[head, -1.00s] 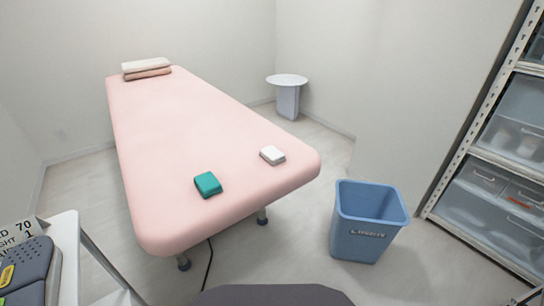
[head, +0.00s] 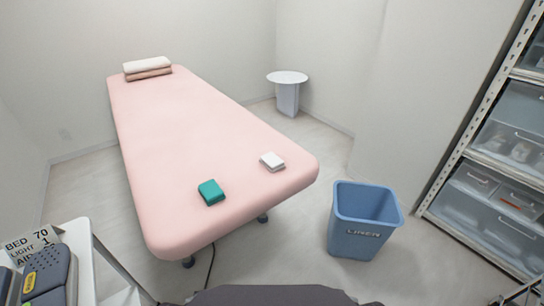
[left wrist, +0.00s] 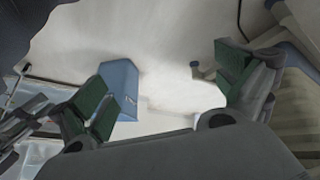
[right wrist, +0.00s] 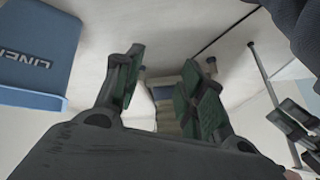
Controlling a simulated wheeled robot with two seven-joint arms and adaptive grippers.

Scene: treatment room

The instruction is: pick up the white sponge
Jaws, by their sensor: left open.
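The white sponge (head: 272,161) lies flat on the pink treatment bed (head: 185,130), near its right front corner in the head view. My left gripper (left wrist: 165,88) is open and empty in the left wrist view, its green-padded fingers wide apart. My right gripper (right wrist: 163,82) is also open and empty in the right wrist view. Neither gripper's fingers show in the head view, and both are away from the sponge. The sponge cannot be made out in either wrist view.
A teal block (head: 211,192) lies left of the sponge. A blue bin (head: 362,222) stands on the floor right of the bed. A white cart (head: 82,262) is at front left, shelving with drawers (head: 495,180) at right. Folded towels (head: 148,66) lie at the bed's far end.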

